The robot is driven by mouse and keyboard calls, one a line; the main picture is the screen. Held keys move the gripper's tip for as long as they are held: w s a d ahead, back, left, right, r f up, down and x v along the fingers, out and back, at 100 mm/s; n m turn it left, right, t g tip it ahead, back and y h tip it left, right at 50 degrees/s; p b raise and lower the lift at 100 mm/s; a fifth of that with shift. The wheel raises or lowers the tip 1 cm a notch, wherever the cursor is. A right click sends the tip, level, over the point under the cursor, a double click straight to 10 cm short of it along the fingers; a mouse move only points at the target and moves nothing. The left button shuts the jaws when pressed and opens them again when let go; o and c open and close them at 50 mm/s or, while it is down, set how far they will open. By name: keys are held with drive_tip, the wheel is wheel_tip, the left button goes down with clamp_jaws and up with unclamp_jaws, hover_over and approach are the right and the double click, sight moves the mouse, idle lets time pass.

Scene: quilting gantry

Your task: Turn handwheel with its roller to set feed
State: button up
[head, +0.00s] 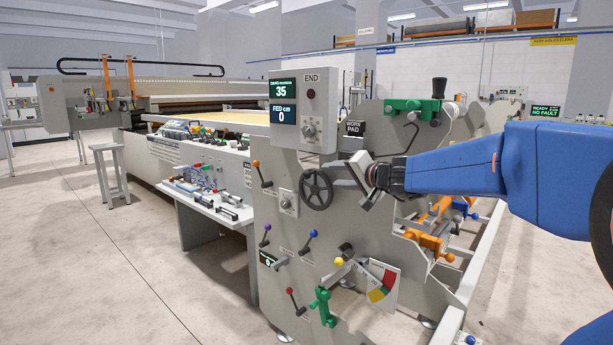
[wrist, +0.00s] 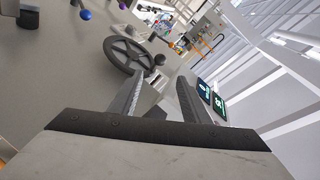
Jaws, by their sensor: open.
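The black spoked handwheel (head: 316,189) is on the grey front panel of the gantry, below the display box. My gripper (head: 360,180) is just right of the wheel in the head view, open and apart from its rim. In the wrist view the handwheel (wrist: 124,56) lies beyond the tip of the left finger. My gripper (wrist: 160,82) shows there with both fingers spread and nothing between them. A small dark knob (wrist: 160,60) shows by the wheel's rim, perhaps its roller. In the head view I cannot make out the roller.
The display box (head: 304,108) reads 35 above and FED cm 0 below. Several coloured levers, a green clamp (head: 322,306) and a red-yellow-green gauge (head: 378,285) are on the panel below. A side table (head: 210,195) holds tools at the left. The floor at front left is clear.

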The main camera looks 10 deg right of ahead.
sight(309, 175)
drive_tip(key=x, duration=1.5)
drive_tip(key=shift+w+a+f, duration=0.15)
drive_tip(key=shift+w+a, duration=0.05)
drive_tip(key=shift+w, duration=0.05)
drive_tip(key=shift+c, duration=0.3)
clamp_jaws()
